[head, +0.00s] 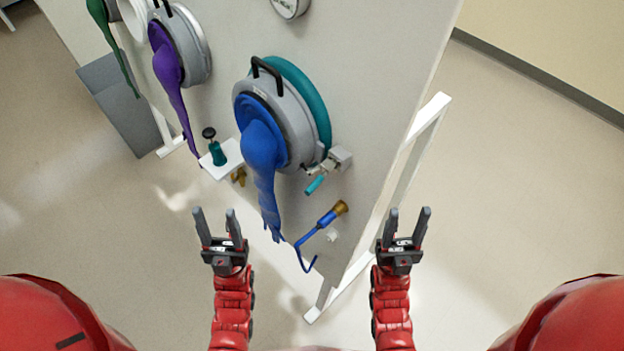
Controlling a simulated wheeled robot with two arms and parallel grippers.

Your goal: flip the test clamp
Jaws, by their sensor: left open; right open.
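What looks like the test clamp is a small metal clamp (338,158) with a teal handle (315,184). It sits on the grey panel at the lower right of the blue-gloved port (296,112). Its handle sticks out toward the lower left. My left gripper (215,212) is open and empty, at the lower left of the clamp and apart from it. My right gripper (410,211) is open and empty, at the lower right of the clamp and apart from it.
A blue glove (262,165) hangs from the port, left of the clamp. A blue hook-ended tool with a brass end (327,219) is below the clamp. A white shelf (222,165) holds a teal, black-knobbed piece (216,150). Open floor (520,200) lies to the right.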

